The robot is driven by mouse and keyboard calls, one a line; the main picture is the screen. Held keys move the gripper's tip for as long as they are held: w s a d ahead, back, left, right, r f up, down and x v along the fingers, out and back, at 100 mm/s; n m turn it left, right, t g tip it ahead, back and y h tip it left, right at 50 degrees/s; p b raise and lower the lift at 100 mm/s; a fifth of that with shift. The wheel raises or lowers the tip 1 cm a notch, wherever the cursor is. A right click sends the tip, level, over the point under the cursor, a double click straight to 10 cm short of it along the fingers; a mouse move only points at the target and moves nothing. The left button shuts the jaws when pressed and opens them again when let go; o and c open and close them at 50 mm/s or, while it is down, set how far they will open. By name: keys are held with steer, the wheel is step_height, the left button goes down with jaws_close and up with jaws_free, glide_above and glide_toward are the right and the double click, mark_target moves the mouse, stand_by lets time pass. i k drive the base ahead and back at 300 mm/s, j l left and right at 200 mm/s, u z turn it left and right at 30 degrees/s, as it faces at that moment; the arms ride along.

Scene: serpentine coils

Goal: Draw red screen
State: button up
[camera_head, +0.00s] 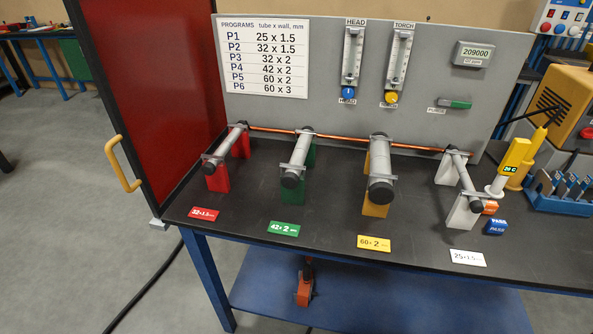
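The red screen (160,95) is a tall translucent red panel in a dark frame. It stands upright at the left end of the workbench, angled away to the back left. A yellow handle (123,164) is fixed to the frame's left side, and nothing is touching it. A small grey foot or bracket (159,224) sits at the frame's lower corner by the bench's front left corner. My gripper is not in view.
The dark workbench (330,215) holds tubes on red, green, yellow and white stands, with labels in front. A grey panel (300,108) with gauges stands behind. A black cable (150,285) lies on the floor. The grey floor (60,200) left of the screen is clear.

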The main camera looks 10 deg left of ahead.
mark_target(153, 65)
steer(key=i+l+u, duration=0.15)
steer(key=u, duration=0.3)
steer(key=i+l+u, duration=0.1)
steer(key=l+u, duration=0.15)
steer(key=u, duration=0.15)
steer(key=j+u, duration=0.3)
steer(key=u, duration=0.2)
steer(key=j+u, duration=0.3)
steer(key=u, duration=0.2)
steer(key=i+l+u, duration=0.15)
steer(key=i+u, duration=0.35)
